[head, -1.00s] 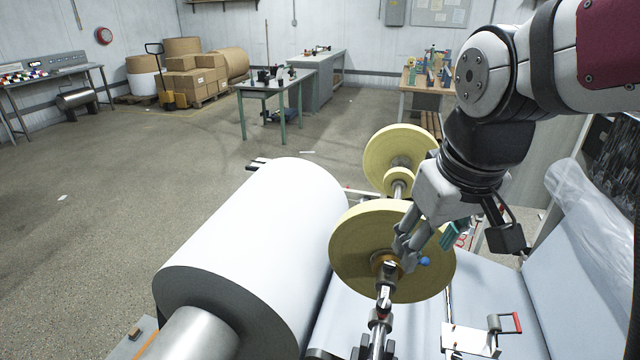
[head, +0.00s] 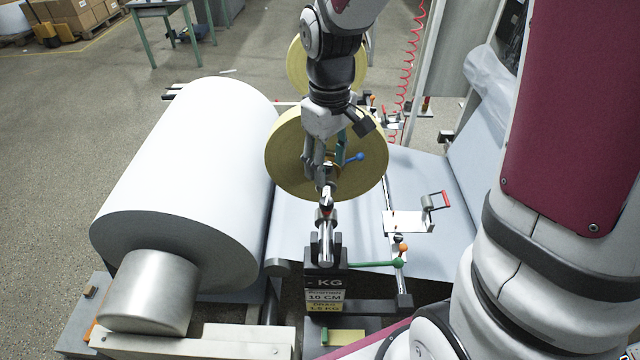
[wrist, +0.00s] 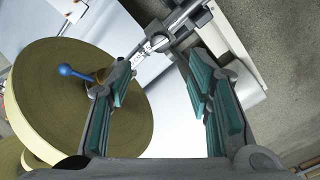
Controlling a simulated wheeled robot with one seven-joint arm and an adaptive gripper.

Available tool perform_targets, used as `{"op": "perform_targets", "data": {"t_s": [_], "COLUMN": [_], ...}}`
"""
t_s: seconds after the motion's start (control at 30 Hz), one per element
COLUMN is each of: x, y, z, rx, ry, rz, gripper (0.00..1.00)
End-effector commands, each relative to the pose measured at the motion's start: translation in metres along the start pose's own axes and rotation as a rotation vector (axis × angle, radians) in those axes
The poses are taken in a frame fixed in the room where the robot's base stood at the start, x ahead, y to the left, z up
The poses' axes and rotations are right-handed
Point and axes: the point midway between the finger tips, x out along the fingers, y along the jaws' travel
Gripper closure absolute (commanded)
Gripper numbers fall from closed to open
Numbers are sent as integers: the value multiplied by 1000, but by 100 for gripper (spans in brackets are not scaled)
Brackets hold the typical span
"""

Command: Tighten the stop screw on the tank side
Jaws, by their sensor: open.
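A screw lever with a blue ball end (head: 355,158) sticks out beside the hub of the near yellow disc (head: 285,160). The disc is on a metal shaft (head: 327,240). My gripper (head: 323,180) is in front of the disc by the hub, fingers pointing down toward the shaft, and covers part of the hub. In the wrist view the gripper (wrist: 162,65) is open with its teal pads apart. The shaft end crosses beyond the fingertips. The blue ball (wrist: 68,70) is outside the left finger, apart from it. The screw's threaded part is hidden.
A large white paper roll (head: 190,150) stands left of the shaft. A second yellow disc (head: 298,68) is farther back. A green lever (head: 375,265) and a red-handled bracket (head: 410,220) are at right. A weight block (head: 325,285) is below the shaft's near end.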

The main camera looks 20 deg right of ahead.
Motion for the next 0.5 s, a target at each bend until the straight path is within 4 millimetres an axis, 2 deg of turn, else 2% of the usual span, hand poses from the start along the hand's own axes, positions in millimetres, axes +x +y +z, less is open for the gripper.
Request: {"op": "perform_targets", "data": {"t_s": [0.03, 0.3, 0.5], "x": [11, 63, 90], "y": [-1, -1, -1], "z": [1, 1, 1], "rx": [0, -1, 1], "ry": [-5, -4, -2], "rz": [-3, -2, -1], "gripper": [54, 54, 54]}}
